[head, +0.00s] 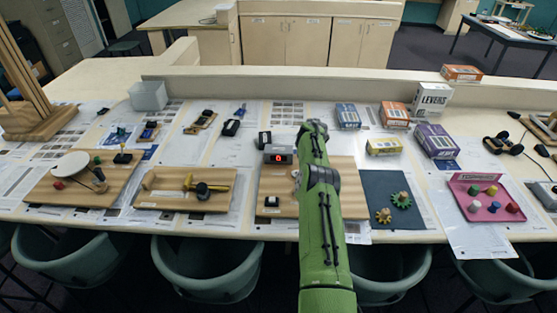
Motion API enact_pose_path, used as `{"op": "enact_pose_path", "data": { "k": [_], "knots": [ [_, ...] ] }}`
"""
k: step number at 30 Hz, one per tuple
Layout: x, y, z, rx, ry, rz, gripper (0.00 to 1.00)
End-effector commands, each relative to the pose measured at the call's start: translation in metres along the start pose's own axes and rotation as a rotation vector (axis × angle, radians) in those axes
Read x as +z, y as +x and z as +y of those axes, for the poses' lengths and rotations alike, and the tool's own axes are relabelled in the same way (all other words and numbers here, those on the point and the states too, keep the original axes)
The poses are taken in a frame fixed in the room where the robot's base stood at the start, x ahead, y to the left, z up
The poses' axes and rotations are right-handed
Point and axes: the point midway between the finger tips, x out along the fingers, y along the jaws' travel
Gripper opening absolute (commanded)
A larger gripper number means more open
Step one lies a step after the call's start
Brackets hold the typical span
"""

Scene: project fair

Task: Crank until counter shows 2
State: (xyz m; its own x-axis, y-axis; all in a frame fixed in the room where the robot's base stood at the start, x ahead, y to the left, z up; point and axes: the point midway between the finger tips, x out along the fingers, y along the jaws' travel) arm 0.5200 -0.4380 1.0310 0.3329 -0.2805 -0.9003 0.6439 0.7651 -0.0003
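A counter (278,157) with a lit red digit, which looks like 0, stands at the back left of a wooden board (350,190) on the table. No crank handle can be made out on this board. My gripper does not show.
Left of the counter's board are a board with a yellow-and-black mechanism (203,189) and one with a white disc (71,164). To the right are a dark mat (380,215) with gears, a pink tray (468,190) with coloured pegs, and several boxes. Chairs line the table's front.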

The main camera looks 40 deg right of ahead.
Motion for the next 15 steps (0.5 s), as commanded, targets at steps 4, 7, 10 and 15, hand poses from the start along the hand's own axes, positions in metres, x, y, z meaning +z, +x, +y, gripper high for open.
{"op": "enact_pose_path", "data": {
  "k": [4,7,10,15],
  "knots": [
    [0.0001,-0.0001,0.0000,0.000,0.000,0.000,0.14],
    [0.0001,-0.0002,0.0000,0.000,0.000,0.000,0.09],
    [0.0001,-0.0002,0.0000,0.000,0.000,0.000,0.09],
    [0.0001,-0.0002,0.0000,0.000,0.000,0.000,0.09]
  ]
}}
